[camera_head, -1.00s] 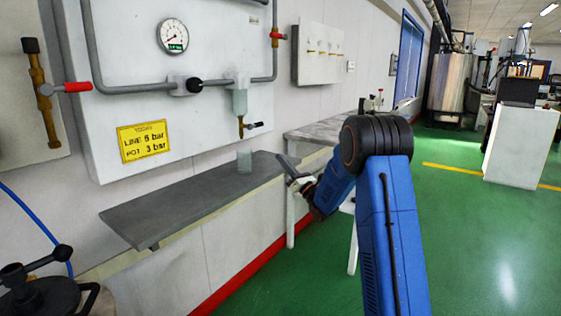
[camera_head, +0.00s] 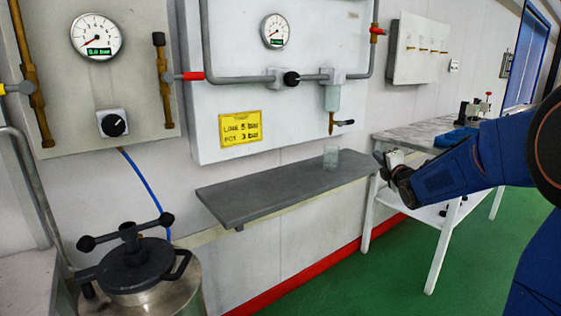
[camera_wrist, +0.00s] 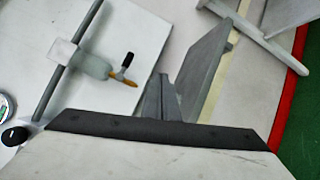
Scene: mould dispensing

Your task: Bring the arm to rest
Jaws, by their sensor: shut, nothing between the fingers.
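My blue arm (camera_head: 455,172) reaches in from the right side of the head view. My gripper (camera_head: 380,158) is at its left end, shut and empty. It is held in the air to the right of the grey shelf (camera_head: 270,190), in front of the wall, and appears apart from everything. In the wrist view the shut fingers (camera_wrist: 160,84) point up the picture, with the shelf (camera_wrist: 208,68) and the wall panel behind them.
A white table (camera_head: 400,135) with small items stands behind the arm. A steel pot (camera_head: 150,285) with a black lid is at lower left. Green floor (camera_head: 385,270) is clear.

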